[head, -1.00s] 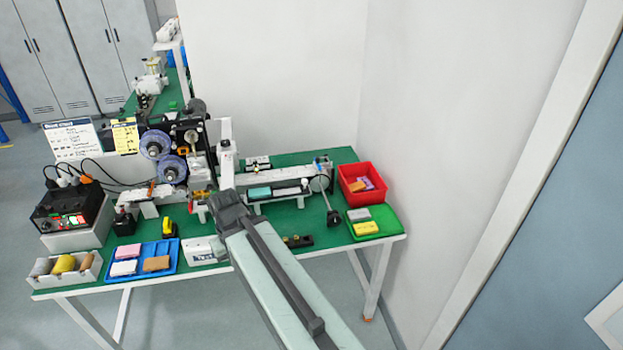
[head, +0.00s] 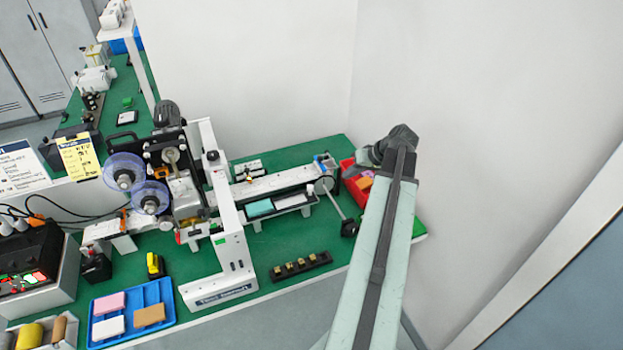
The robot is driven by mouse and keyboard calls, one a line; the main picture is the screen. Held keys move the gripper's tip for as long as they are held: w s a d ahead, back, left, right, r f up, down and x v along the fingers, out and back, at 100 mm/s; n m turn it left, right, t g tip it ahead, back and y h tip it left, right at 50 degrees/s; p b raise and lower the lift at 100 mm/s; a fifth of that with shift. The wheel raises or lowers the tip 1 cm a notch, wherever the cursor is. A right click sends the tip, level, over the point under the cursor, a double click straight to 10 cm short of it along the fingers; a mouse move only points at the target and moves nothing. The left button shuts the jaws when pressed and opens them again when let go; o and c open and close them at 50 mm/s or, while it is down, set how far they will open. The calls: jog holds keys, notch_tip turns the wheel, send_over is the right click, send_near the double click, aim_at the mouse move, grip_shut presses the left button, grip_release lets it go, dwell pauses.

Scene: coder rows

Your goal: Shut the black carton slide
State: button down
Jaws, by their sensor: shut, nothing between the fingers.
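A narrow dark tray (head: 284,211) runs along the front side of the white conveyor (head: 275,185), with a teal carton (head: 259,208) and a pale carton on it. I take this tray to be the black carton slide, but I cannot tell for sure, nor how far out it stands. My gripper (head: 368,158) is at the end of my raised arm, right of the conveyor's end and in front of the red bin. It is shut and holds nothing. My wrist largely hides its fingertips. It is apart from the dark tray in the picture.
The red bin (head: 348,170) is partly hidden by my arm. A black strip with several brass parts (head: 301,266) lies near the bench's front edge. A white upright frame (head: 232,245) and the reel machine (head: 165,165) stand left. Green bench top is clear between tray and strip.

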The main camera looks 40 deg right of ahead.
jog(key=w+a+f+b, duration=0.4)
jog(key=w+f+b, duration=0.3)
jog(key=w+b, duration=0.1)
jog(key=shift+a+f, duration=0.4)
jog(key=shift+w, duration=0.15)
